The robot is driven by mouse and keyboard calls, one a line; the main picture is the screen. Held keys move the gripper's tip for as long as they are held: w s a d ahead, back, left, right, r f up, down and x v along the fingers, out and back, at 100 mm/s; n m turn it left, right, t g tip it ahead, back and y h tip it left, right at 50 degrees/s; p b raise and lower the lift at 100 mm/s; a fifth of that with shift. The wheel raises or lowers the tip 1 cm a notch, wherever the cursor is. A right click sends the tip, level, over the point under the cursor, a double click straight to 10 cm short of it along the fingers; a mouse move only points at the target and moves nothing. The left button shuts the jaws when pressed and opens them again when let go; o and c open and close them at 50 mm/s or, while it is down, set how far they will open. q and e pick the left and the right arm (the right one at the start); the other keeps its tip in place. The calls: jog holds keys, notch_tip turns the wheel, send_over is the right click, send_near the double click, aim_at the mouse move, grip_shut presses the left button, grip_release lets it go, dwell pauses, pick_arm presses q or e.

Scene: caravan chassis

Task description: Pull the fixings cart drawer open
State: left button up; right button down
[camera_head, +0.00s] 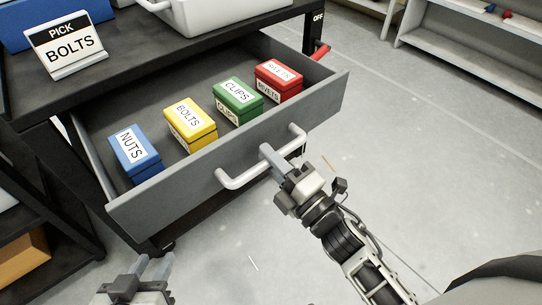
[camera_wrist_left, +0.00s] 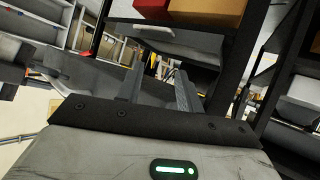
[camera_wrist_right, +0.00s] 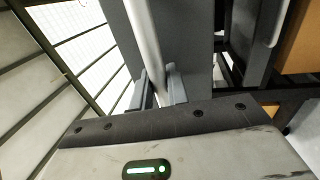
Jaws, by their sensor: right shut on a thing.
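The fixings cart drawer (camera_head: 233,152) is grey and stands well out from the dark cart (camera_head: 160,48). Inside it are a blue NUTS box (camera_head: 135,154), a yellow BOLTS box (camera_head: 190,125), a green CLIPS box (camera_head: 238,100) and a red RIVETS box (camera_head: 279,80). A pale bar handle (camera_head: 240,180) runs along the drawer front. My right gripper (camera_head: 276,160) is shut on the handle, and the bar also shows between its fingers in the right wrist view (camera_wrist_right: 146,45). My left gripper (camera_head: 152,268) is apart from the drawer at the bottom left; its fingers stand apart and empty (camera_wrist_left: 158,90).
A PICK BOLTS sign (camera_head: 68,45) and a white bin (camera_head: 215,12) stand on the cart top. A red lever (camera_head: 320,51) is at the cart's right corner. Pale shelving (camera_head: 470,50) stands at the back right. The floor (camera_head: 430,150) right of the drawer is clear.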

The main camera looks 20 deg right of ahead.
pick_arm(q)
jog(key=shift+s+f, duration=0.1)
pick_arm(e)
jog(key=c, duration=1.5)
grip_release()
jog(key=shift+o, duration=0.2)
pick_arm(q)
jog(key=shift+s+f+b, duration=0.1)
jog(key=shift+f+b, duration=0.2)
jog(key=shift+b, duration=0.45)
pick_arm(e)
jog(key=v, duration=1.6)
pick_arm(q)
jog(key=shift+r, duration=0.1)
pick_arm(e)
jog(key=shift+f, duration=0.1)
